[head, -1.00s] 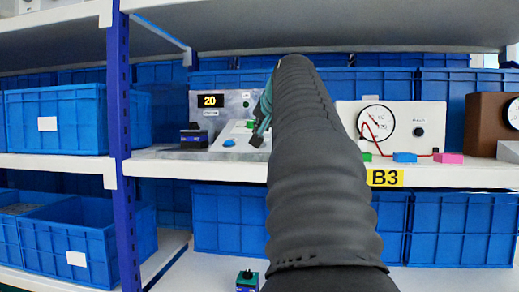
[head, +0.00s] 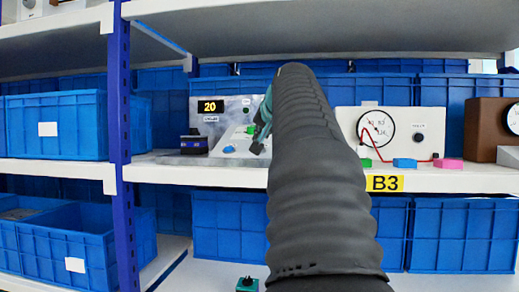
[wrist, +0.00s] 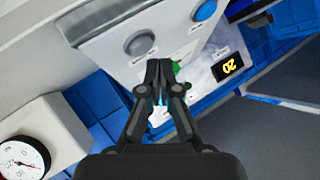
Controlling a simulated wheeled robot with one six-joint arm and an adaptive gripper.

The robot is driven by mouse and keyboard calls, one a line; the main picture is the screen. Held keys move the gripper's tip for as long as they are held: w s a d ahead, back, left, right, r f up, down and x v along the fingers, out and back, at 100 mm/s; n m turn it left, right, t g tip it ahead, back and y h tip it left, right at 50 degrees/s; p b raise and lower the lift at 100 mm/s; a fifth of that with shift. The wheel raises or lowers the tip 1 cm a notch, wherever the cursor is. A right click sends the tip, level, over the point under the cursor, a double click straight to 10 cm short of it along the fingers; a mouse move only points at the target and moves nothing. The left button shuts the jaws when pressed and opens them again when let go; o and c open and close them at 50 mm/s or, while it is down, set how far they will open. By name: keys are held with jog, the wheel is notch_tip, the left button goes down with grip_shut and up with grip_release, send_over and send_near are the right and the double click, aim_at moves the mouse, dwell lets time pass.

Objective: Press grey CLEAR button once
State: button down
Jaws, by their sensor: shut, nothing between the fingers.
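The grey button (wrist: 139,43) sits on the sloped pale panel (wrist: 110,50) of the control box in the wrist view. In the head view I cannot make it out; my arm covers that part of the box. A blue button (wrist: 204,10) and a green one (wrist: 176,67) are on the same panel; they also show in the head view, blue (head: 229,149) and green (head: 250,130). My gripper (wrist: 158,64) is shut and empty, its tips over the panel beside the grey button and partly covering the green one. Whether the tips touch the panel is unclear.
The box's display (head: 210,107) reads 20. A dark and blue item (head: 194,144) stands left of the box. Right of my arm is a white dial meter (head: 376,126) with a red wire and small coloured blocks. A shelf post (head: 121,150) stands at left; blue crates fill the shelves.

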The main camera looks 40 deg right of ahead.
jog(key=shift+f, duration=0.15)
dwell(0.4)
jog(key=shift+w+d+f, duration=0.1)
jog(key=shift+f, duration=0.2)
jog(key=shift+w+d+f+b, duration=0.1)
jog(key=shift+d+f+b, duration=0.05)
jog(key=shift+f+b, duration=0.25)
dwell(0.8)
dwell(0.4)
jog(key=shift+a+r+p, duration=0.3)
jog(key=shift+r+p, duration=0.4)
jog(key=shift+r, duration=0.1)
jog(key=shift+s, duration=0.2)
jog(key=r+p, duration=0.1)
jog(key=a+r+p, duration=0.1)
jog(key=r, duration=0.1)
jog(key=s+r+p, duration=0.1)
jog(key=shift+s+a+r, duration=0.1)
jog(key=shift+a+r, duration=0.1)
jog(key=shift+r, duration=0.1)
dwell(0.5)
